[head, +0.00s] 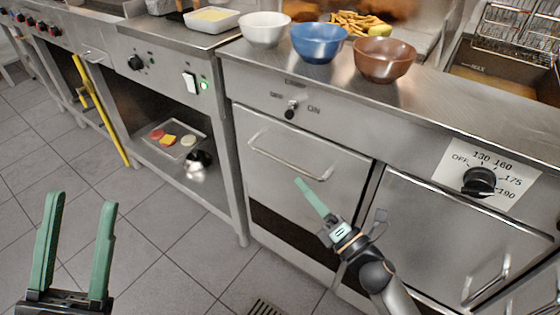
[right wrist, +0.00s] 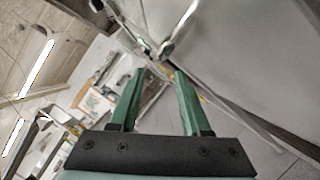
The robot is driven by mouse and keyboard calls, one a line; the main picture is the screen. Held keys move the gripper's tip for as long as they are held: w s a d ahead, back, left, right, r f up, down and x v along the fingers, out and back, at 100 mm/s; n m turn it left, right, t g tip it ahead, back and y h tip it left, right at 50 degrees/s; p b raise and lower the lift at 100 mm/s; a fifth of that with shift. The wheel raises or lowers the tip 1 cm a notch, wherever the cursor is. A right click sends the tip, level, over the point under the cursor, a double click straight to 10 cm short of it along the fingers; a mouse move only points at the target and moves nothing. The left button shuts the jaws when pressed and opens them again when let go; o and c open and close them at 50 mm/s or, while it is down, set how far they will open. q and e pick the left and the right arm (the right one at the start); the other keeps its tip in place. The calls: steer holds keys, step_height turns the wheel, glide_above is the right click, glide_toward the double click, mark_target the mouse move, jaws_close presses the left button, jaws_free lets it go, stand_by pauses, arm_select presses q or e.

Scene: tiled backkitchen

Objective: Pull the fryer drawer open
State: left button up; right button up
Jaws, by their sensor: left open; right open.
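A steel drawer front (head: 265,185) with a horizontal bar handle (head: 288,164) is in the middle of the head view, below the ON/OFF switch, and looks closed. A second steel front (head: 440,235) with its own handle (head: 487,280) is to the right, under the temperature knob (head: 479,181). My right gripper (head: 301,184) is open, just below the right end of the first handle. In the right wrist view, its two green fingers (right wrist: 158,80) are apart and metal bars show beyond the tips. My left gripper (head: 83,200) is open and empty over the floor, far from the fronts.
White (head: 264,30), blue (head: 318,43) and brown (head: 384,60) bowls stand on the counter above. A fryer basket (head: 515,30) is at the back right. An open shelf with a tray (head: 175,152) is to the left. The tiled floor before the fronts is clear.

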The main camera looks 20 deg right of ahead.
mark_target(282, 161)
steer(key=x, duration=0.9)
steer(key=shift+w, duration=0.2)
steer(key=shift+c, duration=0.4)
jaws_close()
stand_by(0.7)
